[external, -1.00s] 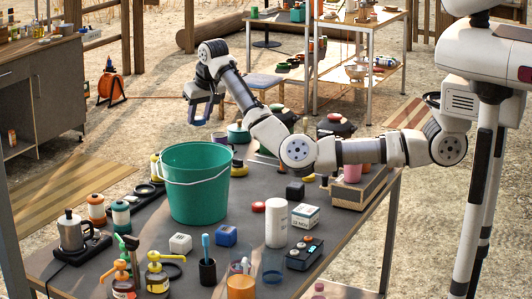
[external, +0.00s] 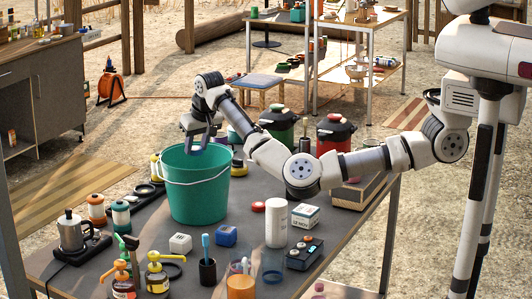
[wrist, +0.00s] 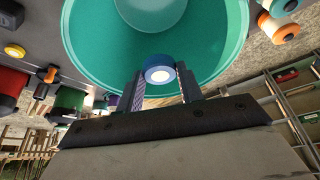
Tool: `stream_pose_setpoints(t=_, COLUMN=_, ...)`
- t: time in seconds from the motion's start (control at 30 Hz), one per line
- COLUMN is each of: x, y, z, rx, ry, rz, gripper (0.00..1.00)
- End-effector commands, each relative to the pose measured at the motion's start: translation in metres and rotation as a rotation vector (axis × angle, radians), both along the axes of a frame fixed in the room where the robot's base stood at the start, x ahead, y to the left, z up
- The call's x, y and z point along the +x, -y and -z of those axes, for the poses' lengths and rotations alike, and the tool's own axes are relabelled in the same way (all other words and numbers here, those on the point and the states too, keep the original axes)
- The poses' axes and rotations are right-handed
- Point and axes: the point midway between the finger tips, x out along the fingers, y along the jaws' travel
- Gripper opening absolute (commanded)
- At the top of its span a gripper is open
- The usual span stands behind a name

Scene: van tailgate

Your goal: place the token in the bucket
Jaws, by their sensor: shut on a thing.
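The token (wrist: 159,72) is a round blue disc with a pale centre, held between the two fingers of my gripper (wrist: 160,84) in the wrist view. The green bucket (external: 198,196) stands upright on the dark table with its white handle against its side; it fills the top of the wrist view (wrist: 90,45). In the external view, my gripper (external: 198,147) points down at the far rim of the bucket, low over its opening. In the wrist view the token overlaps the bucket's inside near the rim.
Around the bucket on the table (external: 150,235) are a lidded green pot (external: 280,124), a red pot (external: 335,134), a white cylinder (external: 276,223), a blue cube (external: 226,235) and a moka pot (external: 73,232). Several pump bottles stand at the front. The space above the bucket is open.

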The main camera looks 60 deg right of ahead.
Motion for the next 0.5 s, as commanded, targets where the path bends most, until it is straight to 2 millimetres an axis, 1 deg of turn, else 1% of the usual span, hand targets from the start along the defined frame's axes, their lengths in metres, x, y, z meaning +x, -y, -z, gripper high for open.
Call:
stream_pose_setpoints(t=0.03, x=0.000, y=0.000, z=0.009, rx=0.001, ry=0.001, rz=0.001, gripper=0.15)
stream_pose_setpoints(t=0.2, x=0.000, y=0.000, z=0.020, rx=0.000, ry=0.001, rz=0.001, gripper=0.15)
stream_pose_setpoints(t=0.5, x=0.000, y=0.001, z=0.024, rx=0.000, ry=0.001, rz=0.001, gripper=0.15)
